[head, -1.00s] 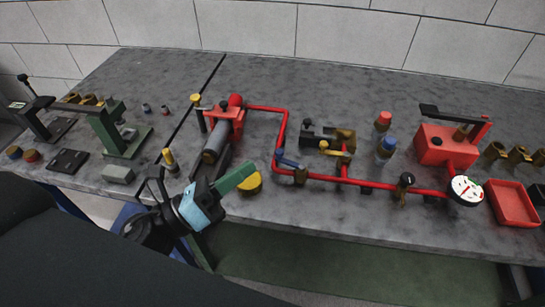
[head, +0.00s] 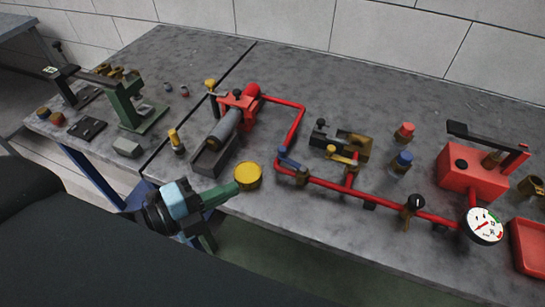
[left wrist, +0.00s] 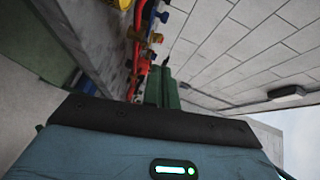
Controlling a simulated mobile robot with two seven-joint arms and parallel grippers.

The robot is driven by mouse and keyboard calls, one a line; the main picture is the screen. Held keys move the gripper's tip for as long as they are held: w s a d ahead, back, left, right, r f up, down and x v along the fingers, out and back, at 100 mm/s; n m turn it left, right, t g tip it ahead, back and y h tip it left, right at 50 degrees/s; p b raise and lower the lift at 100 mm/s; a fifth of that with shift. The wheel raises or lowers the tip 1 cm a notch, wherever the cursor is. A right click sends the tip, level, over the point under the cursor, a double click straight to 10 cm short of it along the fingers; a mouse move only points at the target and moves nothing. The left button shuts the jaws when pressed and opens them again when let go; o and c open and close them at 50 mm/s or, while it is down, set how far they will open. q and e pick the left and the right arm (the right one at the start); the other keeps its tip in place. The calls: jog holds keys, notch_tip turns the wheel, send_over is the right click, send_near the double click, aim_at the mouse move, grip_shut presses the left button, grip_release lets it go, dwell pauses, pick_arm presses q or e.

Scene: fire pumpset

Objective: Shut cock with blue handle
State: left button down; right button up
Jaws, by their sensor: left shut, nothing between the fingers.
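The cock with the blue handle (head: 288,159) sits on the red pipe (head: 325,184) at the pipe's left lower bend. The handle slants across the pipe. My left gripper (head: 237,187) has green fingers and is shut and empty. In the head view its tips are to the left of the blue handle and apart from it, at the lower left of a yellow disc. In the left wrist view the fingers (left wrist: 160,86) point toward the row of pipe fittings. A small blue part shows there near the top, but I cannot tell if it is the blue handle. My right gripper is not in view.
The yellow disc (head: 248,174) lies near the bench's front edge. A yellow-handled cock (head: 342,158) and a black-knobbed valve (head: 413,205) share the pipe. A pressure gauge (head: 484,226) stands at right. A red-and-grey pump (head: 226,125) stands behind my gripper.

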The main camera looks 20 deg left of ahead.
pick_arm(q)
jog(key=shift+w, duration=0.1)
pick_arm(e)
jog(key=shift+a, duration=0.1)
